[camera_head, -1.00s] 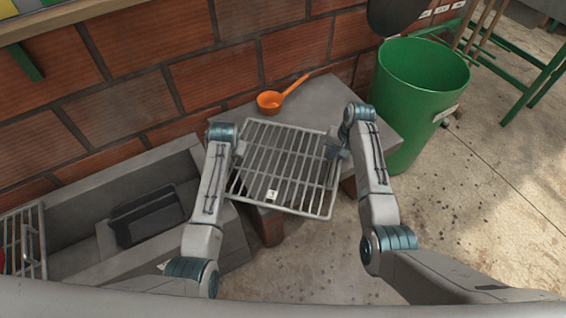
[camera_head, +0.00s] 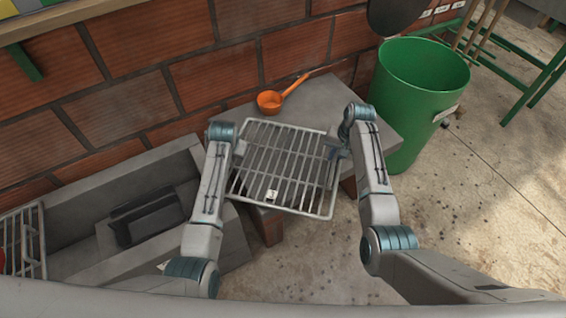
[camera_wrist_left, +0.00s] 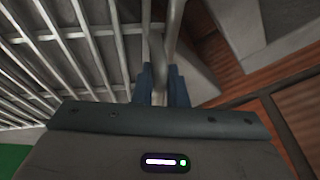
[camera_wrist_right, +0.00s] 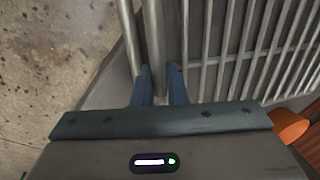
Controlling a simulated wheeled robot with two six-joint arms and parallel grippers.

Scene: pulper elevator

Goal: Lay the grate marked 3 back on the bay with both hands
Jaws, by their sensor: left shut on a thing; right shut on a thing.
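The metal grate (camera_head: 285,168) with a white tag marked 3 (camera_head: 271,195) is held over the grey bench (camera_head: 375,128) and its near edge overhangs the front. I cannot tell whether it touches the bench top. My left gripper is shut on the grate's left side; its fingers show in the left wrist view (camera_wrist_left: 161,85). My right gripper (camera_head: 333,150) is shut on the grate's right side; its fingers also show in the right wrist view (camera_wrist_right: 158,85). The open bay is probably the grey trough (camera_head: 75,225) at the left, with a dark block (camera_head: 145,215) inside.
An orange ladle (camera_head: 270,101) lies on the bench behind the grate. A green bin (camera_head: 420,95) stands right of the bench. Another grate (camera_head: 24,240) sits at the trough's left end. A brick wall (camera_head: 130,105) runs behind.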

